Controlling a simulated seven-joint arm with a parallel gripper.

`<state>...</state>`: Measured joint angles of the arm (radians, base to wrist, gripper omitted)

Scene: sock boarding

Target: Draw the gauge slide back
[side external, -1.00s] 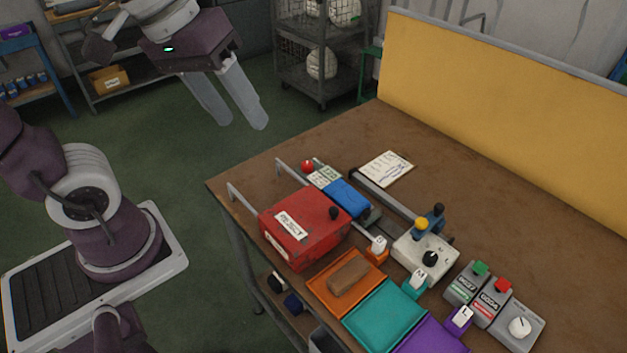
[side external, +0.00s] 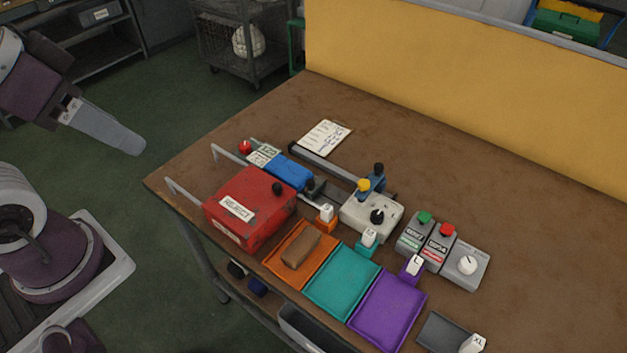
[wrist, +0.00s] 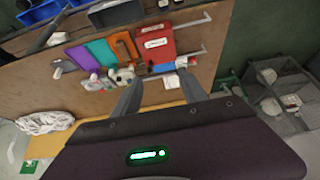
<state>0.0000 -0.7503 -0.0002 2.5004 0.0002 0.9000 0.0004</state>
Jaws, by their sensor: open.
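The gauge appears to be the narrow unit behind the red box, with a blue block (side external: 287,172), a small display (side external: 264,154) and a red knob (side external: 246,147) at its left end. A dark piece with a black knob (side external: 311,184) sits at its right end; I cannot tell which part is the slide. The blue block also shows in the wrist view (wrist: 164,67), small. My gripper (side external: 124,143) is open and empty, in the air left of the table, well apart from the gauge. Its two fingers also show in the wrist view (wrist: 160,96).
A red REJECT box (side external: 248,208) stands in front of the gauge. Orange (side external: 275,262), teal (side external: 340,282) and purple (side external: 386,312) trays line the front edge. The table's back right is clear.

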